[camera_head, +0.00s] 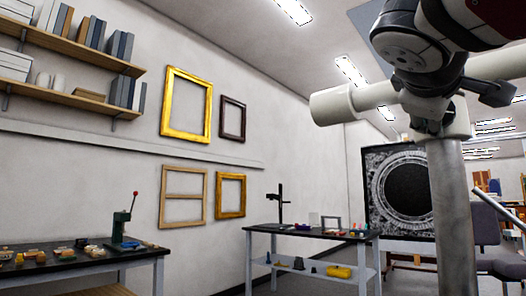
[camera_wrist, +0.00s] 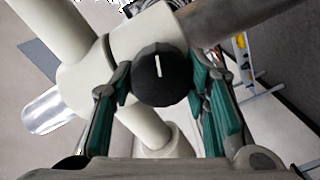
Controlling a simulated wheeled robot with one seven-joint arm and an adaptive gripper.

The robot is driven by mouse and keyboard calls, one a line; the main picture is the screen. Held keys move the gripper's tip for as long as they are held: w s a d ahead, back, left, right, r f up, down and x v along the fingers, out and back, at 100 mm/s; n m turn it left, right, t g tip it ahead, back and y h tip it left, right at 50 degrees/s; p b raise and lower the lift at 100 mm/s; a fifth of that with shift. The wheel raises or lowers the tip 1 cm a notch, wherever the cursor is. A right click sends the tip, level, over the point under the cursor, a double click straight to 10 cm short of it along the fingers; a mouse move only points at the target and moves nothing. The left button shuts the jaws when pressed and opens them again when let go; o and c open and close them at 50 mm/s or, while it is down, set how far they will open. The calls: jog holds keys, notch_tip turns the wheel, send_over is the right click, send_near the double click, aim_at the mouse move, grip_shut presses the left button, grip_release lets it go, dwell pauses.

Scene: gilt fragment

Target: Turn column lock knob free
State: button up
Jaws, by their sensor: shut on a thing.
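The column lock knob (camera_wrist: 160,75) is round and black with a white line on its face. In the wrist view the line stands nearly upright, leaning slightly. The knob sits on a cream-coloured clamp fitting (camera_wrist: 134,40) on the column. My gripper (camera_wrist: 160,88) has its teal-padded fingers on both sides of the knob and is shut on it. In the head view the cream clamp (camera_head: 455,118) sits on top of a grey column (camera_head: 453,215). My gripper (camera_head: 490,92) shows dark beside the clamp there, and the knob is hidden.
A cream crossbar (camera_head: 350,102) sticks out left from the clamp, close to my arm. A worktable (camera_head: 305,232) stands at mid-room and another bench (camera_head: 80,255) at the left. A black panel with a round design (camera_head: 385,160) stands behind the column.

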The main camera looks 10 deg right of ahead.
jog(key=shift+n, duration=0.5)
jog(key=o, duration=1.2)
jog(key=v, duration=1.2)
jog(key=shift+w+a, duration=0.1)
